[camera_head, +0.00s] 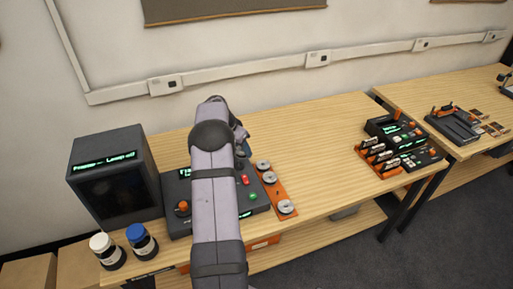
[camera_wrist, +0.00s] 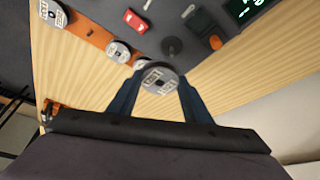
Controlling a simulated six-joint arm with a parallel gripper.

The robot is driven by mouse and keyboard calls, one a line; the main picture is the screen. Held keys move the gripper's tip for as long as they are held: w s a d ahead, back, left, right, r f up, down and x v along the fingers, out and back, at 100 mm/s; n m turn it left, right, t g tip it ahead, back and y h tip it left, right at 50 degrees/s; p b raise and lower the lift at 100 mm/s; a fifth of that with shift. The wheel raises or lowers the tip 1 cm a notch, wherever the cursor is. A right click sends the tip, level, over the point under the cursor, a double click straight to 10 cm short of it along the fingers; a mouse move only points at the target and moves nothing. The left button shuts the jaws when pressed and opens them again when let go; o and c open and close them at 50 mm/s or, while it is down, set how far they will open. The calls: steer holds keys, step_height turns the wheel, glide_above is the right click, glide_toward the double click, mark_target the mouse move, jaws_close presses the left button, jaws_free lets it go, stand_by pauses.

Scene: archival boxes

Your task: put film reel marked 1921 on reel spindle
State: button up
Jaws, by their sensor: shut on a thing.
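My gripper (camera_wrist: 158,90) is shut on a grey film reel (camera_wrist: 158,80) with pale label patches; I cannot read its marking. The reel is held between the fingertips above the wooden table. In the wrist view, a dark round disc (camera_wrist: 172,46) on the grey machine, which looks like the reel spindle, lies just beyond the held reel, apart from it in the picture. In the head view my arm hides most of the gripper and the held reel. Other reels sit on an orange strip: one (camera_head: 286,206) at the near end, one (camera_head: 269,178) in the middle, one (camera_head: 263,165) at the far end.
The grey machine (camera_head: 178,190) carries a red block (camera_wrist: 135,20), an orange knob and green displays. A dark monitor (camera_head: 113,178) stands left, with white-topped (camera_head: 103,246) and blue-topped (camera_head: 140,240) jars before it. The table (camera_head: 325,150) is clear right of the strip, up to another device (camera_head: 397,140).

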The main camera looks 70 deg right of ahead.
steer(key=shift+w+a+p, duration=0.1)
steer(key=shift+w+p, duration=0.2)
steer(key=shift+w, duration=0.7)
steer(key=shift+f, duration=0.15)
steer(key=shift+f+b, duration=0.5)
steer(key=shift+f, duration=0.85)
steer(key=shift+f+b, duration=0.2)
steer(key=shift+b, duration=0.25)
steer(key=shift+f+b, duration=0.7)
steer(key=shift+f, duration=0.15)
steer(key=shift+f+b, duration=0.7)
steer(key=shift+b, duration=0.05)
